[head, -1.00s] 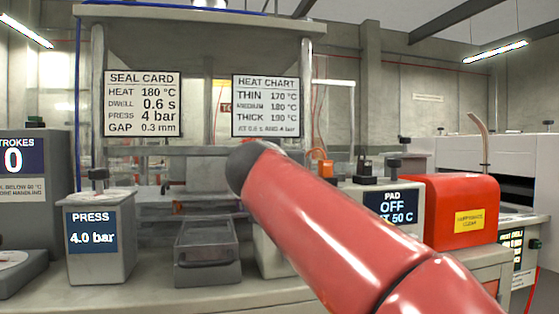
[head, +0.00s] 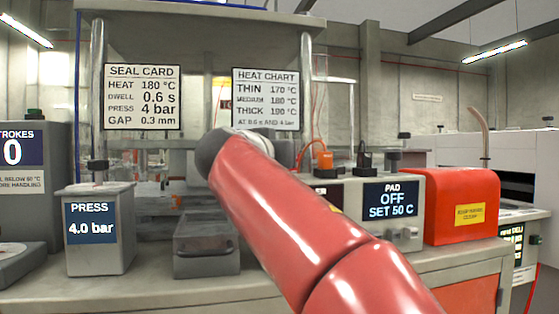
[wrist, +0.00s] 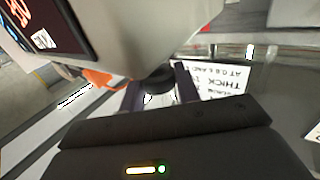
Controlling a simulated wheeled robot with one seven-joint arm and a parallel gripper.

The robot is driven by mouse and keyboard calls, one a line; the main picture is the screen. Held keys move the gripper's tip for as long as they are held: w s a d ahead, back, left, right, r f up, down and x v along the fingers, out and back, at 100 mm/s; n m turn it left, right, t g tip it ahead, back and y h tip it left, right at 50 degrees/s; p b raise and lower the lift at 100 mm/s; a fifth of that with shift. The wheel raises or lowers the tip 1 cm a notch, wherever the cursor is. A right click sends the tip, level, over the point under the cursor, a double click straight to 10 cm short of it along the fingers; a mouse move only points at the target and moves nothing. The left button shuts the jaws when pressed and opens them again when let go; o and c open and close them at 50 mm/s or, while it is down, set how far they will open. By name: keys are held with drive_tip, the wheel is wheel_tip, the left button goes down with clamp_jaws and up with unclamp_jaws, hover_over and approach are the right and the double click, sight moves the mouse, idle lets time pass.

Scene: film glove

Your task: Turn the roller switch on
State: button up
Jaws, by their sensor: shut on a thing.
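My gripper (wrist: 160,88) shows in the wrist view with its two dark fingers on either side of a dark round knob (wrist: 158,79), and it is shut on it. The knob sits at the edge of a pale grey housing (wrist: 150,30) that has a dark display with red and white characters (wrist: 45,22). I cannot tell whether this knob is the roller switch. In the head view my red arm hides the gripper and the knob.
The pad box (head: 408,210) reads "OFF, SET 50 C". An orange part (head: 323,159) stands left of it, and a red box (head: 463,208) to its right. The press box (head: 98,235) reads 4.0 bar. A grey tray (head: 206,262) lies left of my arm.

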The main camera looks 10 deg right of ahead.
drive_tip(key=m+g+h+p, duration=0.1)
drive_tip(key=m+g+h, duration=0.2)
drive_tip(key=g+h, duration=0.1)
drive_tip(key=shift+w+a+r+m, duration=0.1)
drive_tip(key=shift+m, duration=0.2)
drive_tip(key=m+g+h+p, duration=0.1)
drive_tip(key=m+g+p, duration=0.1)
drive_tip(key=g, duration=0.1)
drive_tip(key=m+g+h+p, duration=0.1)
drive_tip(key=g, duration=0.1)
drive_tip(key=shift+r+m+h+p, duration=0.25)
drive_tip(key=shift+m+h+p, duration=0.05)
drive_tip(key=shift+p, duration=0.05)
drive_tip(key=m+g+p, duration=0.1)
drive_tip(key=g+p, duration=0.1)
drive_tip(key=g, duration=0.1)
drive_tip(key=shift+m+h, duration=0.4)
drive_tip(key=shift+f+m+g+p, duration=0.15)
drive_tip(key=shift+m+g+p, duration=0.25)
drive_tip(key=shift+m+g, duration=0.35)
drive_tip(key=shift+f+m+g+p, duration=0.15)
drive_tip(key=shift+m+g+p, duration=0.3)
drive_tip(key=shift+g, duration=0.5)
drive_tip(key=shift+m+g, duration=0.6)
drive_tip(key=shift+g, duration=0.4)
drive_tip(key=o, duration=0.9)
drive_tip(key=shift+o, duration=0.2)
